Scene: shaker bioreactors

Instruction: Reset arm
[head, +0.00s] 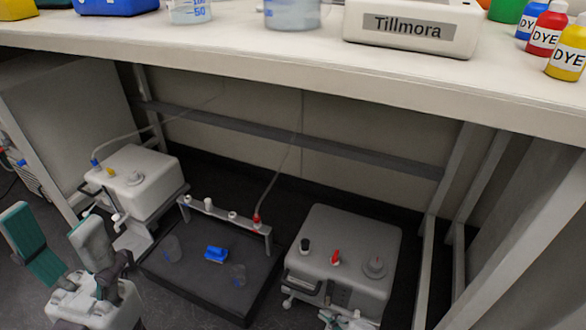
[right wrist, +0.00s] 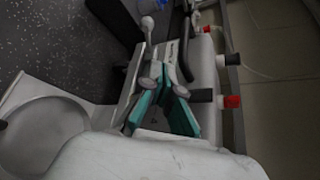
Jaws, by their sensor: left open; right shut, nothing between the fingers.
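My left gripper (head: 52,222) is at the lower left of the head view, its two fingers spread wide with nothing between them. It is in front of the white box unit and left of the dark shaker platform. My right gripper shows in the right wrist view (right wrist: 163,85), its teal fingers together and empty. It is close beside the grey box unit (right wrist: 208,75), which has red and black knobs. In the head view that grey unit (head: 345,250) stands on the floor at the right. I cannot tell whether the gripper touches it.
The dark shaker platform (head: 190,283) holds a blue piece (head: 216,254) and clear vessels. A white box unit (head: 140,180) with a tube stands at the left. The white bench top (head: 270,48) overhangs all this, with dye bottles (head: 548,28) at its right. Bench legs (head: 435,240) stand at the right.

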